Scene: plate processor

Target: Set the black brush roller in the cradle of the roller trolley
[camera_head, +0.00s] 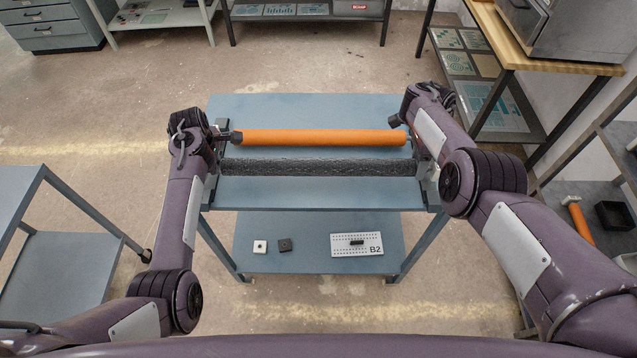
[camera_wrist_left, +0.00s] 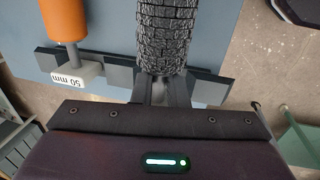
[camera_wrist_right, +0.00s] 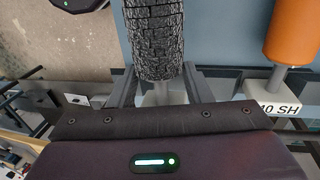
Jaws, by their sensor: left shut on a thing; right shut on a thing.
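The black brush roller (camera_head: 318,168) is long, dark and rough, and lies level across the roller trolley (camera_head: 310,194) with its blue-grey top. My left gripper (camera_wrist_left: 161,88) is shut on its left end shaft, and my right gripper (camera_wrist_right: 160,92) is shut on its right end shaft. The bristle surface also shows close up in the left wrist view (camera_wrist_left: 168,35) and in the right wrist view (camera_wrist_right: 155,40). The arms hide the roller's ends in the head view. I cannot tell whether the shafts touch the cradle supports or hang just above.
An orange roller (camera_head: 320,137) lies parallel behind the black one, with end labels reading "50 mm" and "40 SH". The lower shelf holds a plate marked B2 (camera_head: 357,245) and two small blocks. A blue-grey table (camera_head: 22,200) stands left, shelving (camera_head: 600,195) right.

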